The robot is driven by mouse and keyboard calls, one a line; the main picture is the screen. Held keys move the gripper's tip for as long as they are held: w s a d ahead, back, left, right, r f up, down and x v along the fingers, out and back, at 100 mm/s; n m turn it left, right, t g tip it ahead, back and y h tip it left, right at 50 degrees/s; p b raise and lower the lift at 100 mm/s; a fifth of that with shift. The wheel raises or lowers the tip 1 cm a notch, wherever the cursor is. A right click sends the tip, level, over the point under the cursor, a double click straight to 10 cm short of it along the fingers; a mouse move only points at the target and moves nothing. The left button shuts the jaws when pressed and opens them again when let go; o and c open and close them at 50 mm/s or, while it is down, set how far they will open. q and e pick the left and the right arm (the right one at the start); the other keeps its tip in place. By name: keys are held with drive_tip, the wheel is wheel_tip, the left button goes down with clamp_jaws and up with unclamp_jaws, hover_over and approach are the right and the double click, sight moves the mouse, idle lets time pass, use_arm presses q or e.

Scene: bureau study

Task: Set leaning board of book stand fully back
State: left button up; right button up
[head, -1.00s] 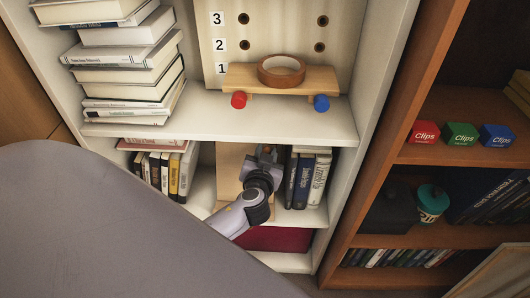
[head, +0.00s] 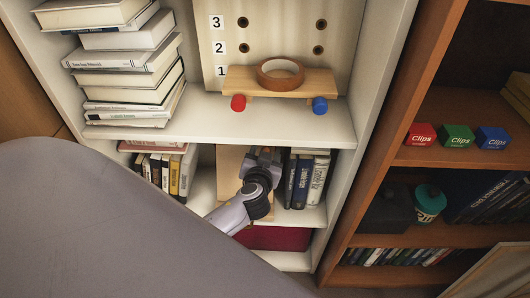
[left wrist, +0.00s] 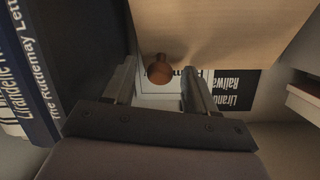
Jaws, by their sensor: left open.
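A pale wooden board (head: 229,160) stands in the lower compartment of the white shelf, partly hidden behind my left arm. In the left wrist view the board (left wrist: 225,32) fills the top and carries a round brown knob (left wrist: 159,70). My left gripper (head: 266,156) is in front of the board, beside the upright books. In the left wrist view its two fingers are apart, with the knob showing between them; I cannot tell whether they touch it. My right gripper is not in view.
Upright books (head: 308,180) stand close right of the gripper, and more books (head: 173,172) stand left. A dark red object (head: 272,238) lies below.

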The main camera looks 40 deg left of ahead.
use_arm(q)
drive_tip(key=v, duration=0.6)
drive_tip(key=shift+s+p, duration=0.3)
drive_tip(key=shift+p, duration=0.05)
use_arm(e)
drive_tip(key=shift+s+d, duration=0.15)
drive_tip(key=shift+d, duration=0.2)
use_arm(q)
drive_tip(key=shift+d+r, duration=0.15)
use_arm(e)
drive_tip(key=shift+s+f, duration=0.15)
use_arm(q)
drive_tip(key=s+d+f+m+g+h, duration=0.1)
drive_tip(key=s+d+f+m+h, duration=0.3)
drive_tip(key=s, duration=0.3)
drive_tip(key=s+d+f+m+g+h, duration=0.1)
drive_tip(key=s+d+f+g+h, duration=0.15)
drive_tip(key=s+d+h, duration=0.35)
wheel_tip(320, 180, up, 15)
drive_tip(key=s+a+y+p, duration=0.1)
drive_tip(key=s+p, duration=0.2)
drive_tip(key=p, duration=1.6)
drive_tip(key=shift+t, duration=0.35)
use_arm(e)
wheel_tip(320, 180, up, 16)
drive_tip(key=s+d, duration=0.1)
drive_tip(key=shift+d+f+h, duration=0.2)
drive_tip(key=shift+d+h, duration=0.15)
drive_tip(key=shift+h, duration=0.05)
